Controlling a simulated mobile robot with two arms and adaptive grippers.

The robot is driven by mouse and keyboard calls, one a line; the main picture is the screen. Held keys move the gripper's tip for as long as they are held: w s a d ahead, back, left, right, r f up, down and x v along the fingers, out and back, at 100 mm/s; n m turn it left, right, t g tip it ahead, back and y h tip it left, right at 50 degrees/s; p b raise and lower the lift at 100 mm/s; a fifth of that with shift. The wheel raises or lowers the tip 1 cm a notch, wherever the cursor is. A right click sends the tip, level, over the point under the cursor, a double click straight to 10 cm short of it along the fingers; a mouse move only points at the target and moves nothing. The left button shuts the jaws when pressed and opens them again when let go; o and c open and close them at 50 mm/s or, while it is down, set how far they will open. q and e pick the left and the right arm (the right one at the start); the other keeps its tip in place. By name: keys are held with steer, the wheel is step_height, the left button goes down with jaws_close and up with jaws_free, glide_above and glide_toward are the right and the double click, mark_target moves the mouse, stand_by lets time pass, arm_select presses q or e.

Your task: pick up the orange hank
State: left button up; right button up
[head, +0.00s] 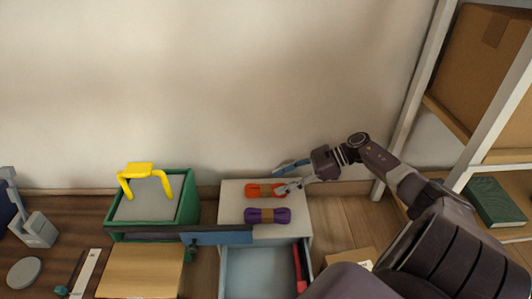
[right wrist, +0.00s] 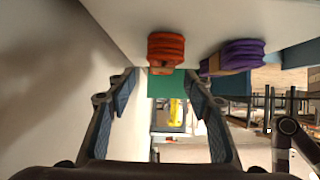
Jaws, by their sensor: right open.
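The orange hank (head: 254,190) lies on the white top of a small cabinet (head: 234,207), with a tan band around its middle. It also shows at the top of the right wrist view (right wrist: 165,47). My right gripper (head: 285,187) is at the hank's right end in the head view. In the right wrist view its two blue-lined fingers (right wrist: 160,92) are spread with nothing between them, and the hank is beyond the fingertips. Whether a finger touches the hank cannot be told. My left gripper does not show.
A purple hank (head: 254,215) lies just in front of the orange one. An open drawer (head: 256,272) with a red item (head: 299,268) is below. A green box (head: 186,205) with a yellow handle (head: 140,170) stands left. A wall is close behind; shelves (head: 478,158) stand right.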

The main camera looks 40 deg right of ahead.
mark_target(267, 187)
steer(key=shift+b+x, duration=0.35)
steer(key=shift+x, duration=0.4)
steer(key=b+x, duration=0.3)
steer(key=shift+a+f+b, duration=0.2)
steer(key=shift+f+b, duration=0.1)
steer(key=shift+b, duration=0.1)
steer(key=shift+w+a+f+b, duration=0.15)
steer(key=shift+w+a+b, duration=0.2)
steer(key=shift+a, duration=0.1)
steer(key=shift+c, duration=0.4)
jaws_close()
